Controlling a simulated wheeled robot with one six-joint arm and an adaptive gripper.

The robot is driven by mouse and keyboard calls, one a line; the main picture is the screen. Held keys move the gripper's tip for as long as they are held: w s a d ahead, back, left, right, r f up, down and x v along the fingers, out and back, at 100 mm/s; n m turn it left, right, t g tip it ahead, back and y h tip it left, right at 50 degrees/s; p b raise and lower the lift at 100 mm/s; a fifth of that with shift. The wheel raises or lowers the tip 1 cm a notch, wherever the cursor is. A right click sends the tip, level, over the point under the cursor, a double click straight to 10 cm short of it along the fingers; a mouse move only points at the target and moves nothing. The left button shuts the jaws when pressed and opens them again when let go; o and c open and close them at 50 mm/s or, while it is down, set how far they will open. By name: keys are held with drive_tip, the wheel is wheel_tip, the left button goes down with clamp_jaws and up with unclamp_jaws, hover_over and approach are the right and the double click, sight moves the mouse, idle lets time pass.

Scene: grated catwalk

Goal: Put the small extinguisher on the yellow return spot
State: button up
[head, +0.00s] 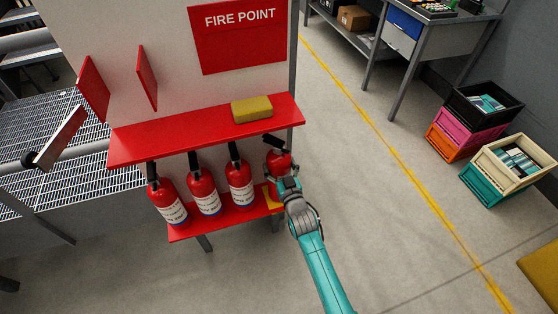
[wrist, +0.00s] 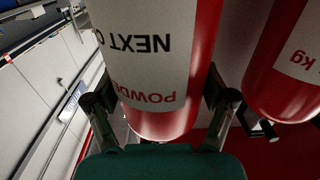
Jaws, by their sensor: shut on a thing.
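The small red extinguisher (head: 279,158) is at the right end of the red stand, beside the row of other extinguishers. My gripper (head: 286,184) is shut around its body. The wrist view shows its white label upside down (wrist: 145,50) between the two fingers (wrist: 160,105). The yellow return spot (head: 271,198) shows partly at the right end of the lower red shelf (head: 232,217), just below the held extinguisher. My gripper hides the extinguisher's lower part in the head view, so I cannot tell whether it touches the shelf.
Three other red extinguishers (head: 204,191) stand to the left on the lower shelf; one (wrist: 290,70) is close on the right in the wrist view. The upper red shelf (head: 190,134) carries a yellow block (head: 252,109). Crates (head: 465,138) stand far right; open floor lies between.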

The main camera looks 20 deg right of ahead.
drive_tip(key=shift+w+f, duration=0.25)
drive_tip(key=shift+w, duration=0.05)
drive_tip(key=o, duration=1.7)
drive_tip(key=shift+s+f, duration=0.1)
drive_tip(key=shift+f, duration=0.25)
drive_tip(key=s, duration=1.2)
